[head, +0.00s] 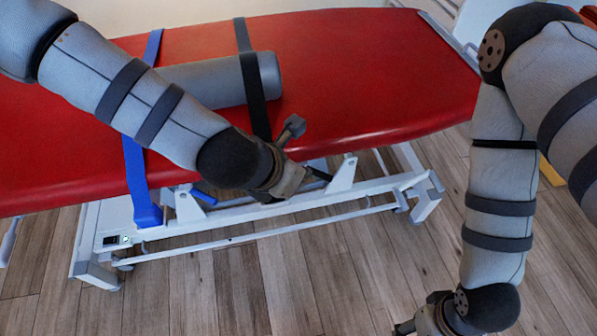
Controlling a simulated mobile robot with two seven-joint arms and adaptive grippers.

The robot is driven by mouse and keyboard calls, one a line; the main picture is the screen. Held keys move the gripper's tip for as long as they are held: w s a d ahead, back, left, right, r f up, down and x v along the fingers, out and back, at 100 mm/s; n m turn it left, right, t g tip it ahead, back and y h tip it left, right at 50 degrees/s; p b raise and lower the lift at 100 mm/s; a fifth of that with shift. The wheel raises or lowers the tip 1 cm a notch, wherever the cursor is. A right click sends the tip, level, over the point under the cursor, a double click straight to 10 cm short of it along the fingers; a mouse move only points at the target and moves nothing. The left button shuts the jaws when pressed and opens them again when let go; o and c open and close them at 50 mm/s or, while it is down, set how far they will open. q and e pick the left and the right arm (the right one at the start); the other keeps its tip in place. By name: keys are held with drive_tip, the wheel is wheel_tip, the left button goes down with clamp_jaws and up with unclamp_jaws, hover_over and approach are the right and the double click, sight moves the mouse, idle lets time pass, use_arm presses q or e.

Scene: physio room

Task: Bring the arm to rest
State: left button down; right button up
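My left arm reaches in from the upper left, across the red treatment couch (365,75). My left gripper (304,150) is at the couch's front edge, in front of the white frame in this view. A grey finger part sticks up and a dark part points right; I cannot tell its opening, and I see nothing held. My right arm hangs down at the right, beside the couch. My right gripper (405,326) is at the bottom edge, over the floor, and mostly cut off. Its fingers cannot be made out.
A grey bolster (205,82) lies on the couch, partly behind my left arm. A black strap (255,95) crosses it. A blue strap (140,180) hangs over the front edge. The white couch frame (240,217) stands below. The wooden floor (330,270) in front is clear.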

use_arm(q)
drive_tip(key=s+a+f+m+g+y, duration=0.2)
drive_tip(key=s+a+f+m, duration=0.6)
drive_tip(key=s+f+m, duration=0.15)
drive_tip(key=s+a+f+m+g+y, duration=0.2)
drive_tip(key=s+a+f+m+g, duration=0.1)
drive_tip(key=s+a+m, duration=1.2)
drive_tip(key=s+m+g, duration=0.1)
drive_tip(key=s+m, duration=0.1)
drive_tip(key=m, duration=0.1)
drive_tip(key=shift+s+a+f+g, duration=0.2)
drive_tip(key=shift+s+a+g, duration=0.15)
drive_tip(key=shift+g, duration=0.05)
